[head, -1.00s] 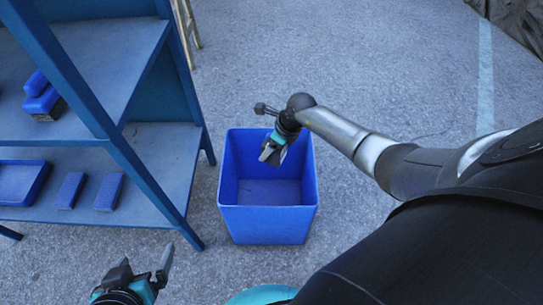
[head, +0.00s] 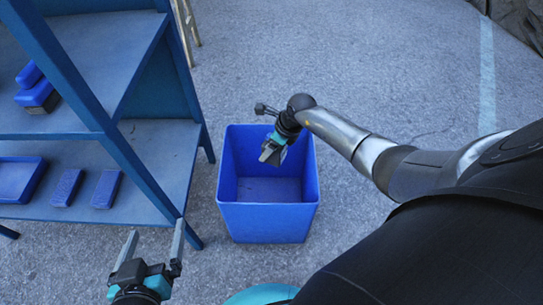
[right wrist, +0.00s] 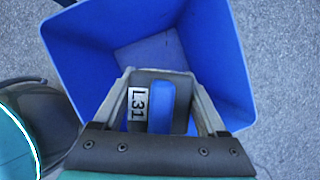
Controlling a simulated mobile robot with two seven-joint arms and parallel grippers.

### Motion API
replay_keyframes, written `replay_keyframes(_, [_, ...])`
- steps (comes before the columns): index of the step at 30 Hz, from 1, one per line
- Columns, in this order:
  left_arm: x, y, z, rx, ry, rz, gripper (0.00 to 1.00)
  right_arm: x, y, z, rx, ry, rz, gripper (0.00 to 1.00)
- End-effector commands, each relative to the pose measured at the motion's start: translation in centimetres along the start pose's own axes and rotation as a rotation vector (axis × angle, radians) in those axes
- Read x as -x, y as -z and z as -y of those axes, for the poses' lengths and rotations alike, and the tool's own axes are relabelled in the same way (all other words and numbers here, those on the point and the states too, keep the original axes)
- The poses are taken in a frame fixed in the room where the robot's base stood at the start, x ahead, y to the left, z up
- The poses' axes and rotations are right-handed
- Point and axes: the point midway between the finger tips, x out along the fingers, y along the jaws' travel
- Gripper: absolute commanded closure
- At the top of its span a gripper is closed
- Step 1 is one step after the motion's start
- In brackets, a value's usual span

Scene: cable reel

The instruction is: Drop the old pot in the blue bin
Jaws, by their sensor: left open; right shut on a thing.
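The blue bin (head: 268,222) stands on the ground in the middle of the head view, open at the top. My right gripper (head: 270,153) is over the bin's opening, pointing down. In the right wrist view my right gripper (right wrist: 160,82) is shut on a small dark grey thing with a blue strip and a white label, apparently the old pot (right wrist: 178,76). The bin (right wrist: 90,50) lies below it in that view; its visible floor looks bare. My left gripper (head: 156,232) is open and empty, low at the left, in front of the shelf.
A blue shelf unit (head: 160,140) stands to the left of the bin, its near leg close by. It carries a blue-and-black block (head: 38,92), a shallow blue tray (head: 18,178) and two small blue blocks (head: 67,187). The ground right of the bin is clear.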

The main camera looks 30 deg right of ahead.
Motion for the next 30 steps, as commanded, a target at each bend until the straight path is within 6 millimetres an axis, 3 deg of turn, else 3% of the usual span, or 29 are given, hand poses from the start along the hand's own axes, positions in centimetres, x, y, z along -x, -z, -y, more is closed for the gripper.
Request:
replay_keyframes(1, [0.0, 0.0, 0.0, 0.000, 0.000, 0.001, 0.00, 0.0, -0.1, 0.0, 0.000, 0.000, 0.002, 0.23])
replay_keyframes(7, [0.0, 0.0, 0.0, 0.000, 0.000, 0.001, 0.00, 0.0, -0.1, 0.0, 0.000, 0.000, 0.001, 0.01])
replay_keyframes(19, [0.1, 0.0, 0.3, -0.004, 0.009, 0.027, 0.00, 0.3, 0.0, 0.0, 0.001, 0.000, -0.001, 0.00])
replay_keyframes(30, [1.3, -0.9, 2.3, -0.023, 0.063, 0.224, 0.00, 2.1, 0.0, 0.0, 0.000, 0.000, -0.001, 0.00])
